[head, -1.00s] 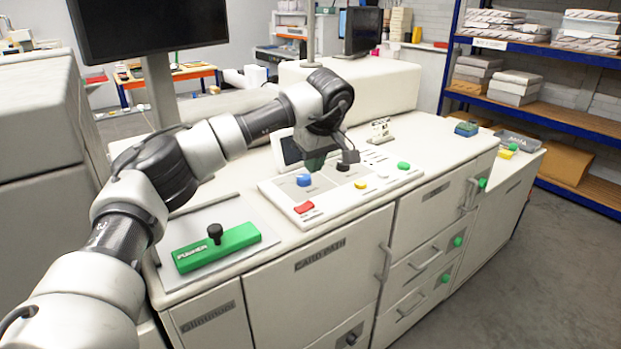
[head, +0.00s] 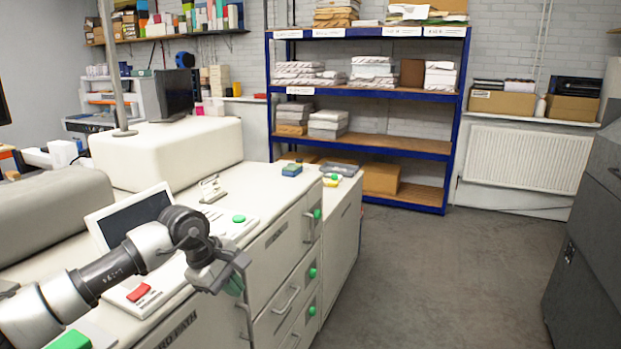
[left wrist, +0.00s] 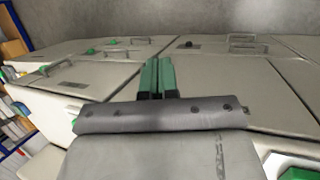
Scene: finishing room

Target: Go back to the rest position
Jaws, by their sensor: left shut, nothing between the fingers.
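My left gripper (head: 234,283) is in front of the white machine's (head: 267,245) front edge in the head view, beside its drawers. My left arm reaches in from the lower left, with the wrist over the edge of the control panel. In the left wrist view the two green fingers of my left gripper (left wrist: 157,75) are side by side and shut, with nothing between them. The machine's front panels and handles lie beyond them. My right gripper is not in view.
The panel carries a red button (head: 139,292) and a green button (head: 239,218). A small screen (head: 125,221) stands behind it. A blue shelf rack (head: 366,145) stands at the back. A dark grey cabinet (head: 590,240) is at the right. The floor (head: 430,280) between is clear.

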